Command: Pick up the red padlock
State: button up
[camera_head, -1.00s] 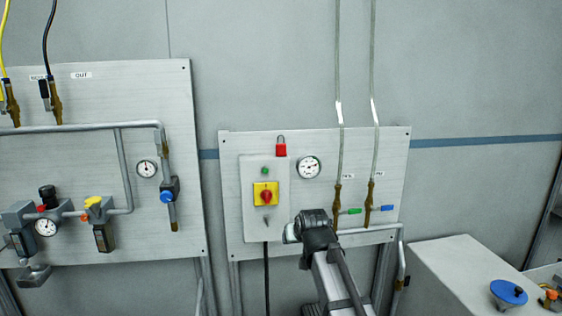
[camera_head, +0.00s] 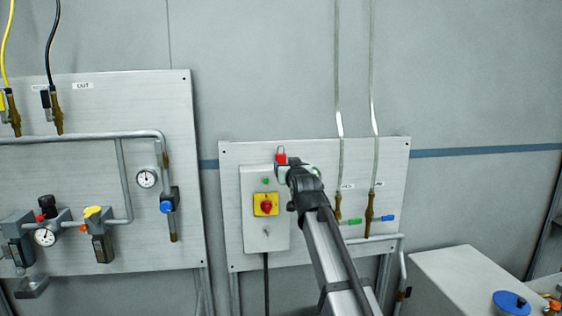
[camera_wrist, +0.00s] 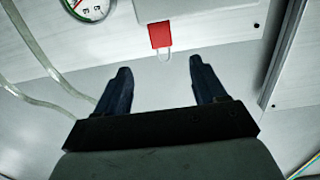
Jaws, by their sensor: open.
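The red padlock (camera_head: 281,159) with its grey shackle hangs at the top of the grey switch box on the right panel. In the wrist view the padlock (camera_wrist: 160,35) appears upside down, its shackle pointing toward my gripper. My gripper (camera_wrist: 158,65) is open and empty, its two dark fingers on either side of the padlock's line and short of its red body. In the head view my gripper (camera_head: 285,168) is close to the padlock and partly covers the area to its right; the fingertips are hard to make out there.
The switch box holds a green button (camera_head: 265,181) and a red-and-yellow rotary switch (camera_head: 266,204). A round gauge (camera_wrist: 92,8) is beside the padlock, hidden behind my arm in the head view. Clear hoses (camera_head: 340,90) run down to the right. The wall above is clear.

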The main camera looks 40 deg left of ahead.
aim_at(282, 158)
jog(key=x, duration=1.3)
jog(key=shift+s+f, duration=0.1)
jog(key=c, duration=1.1)
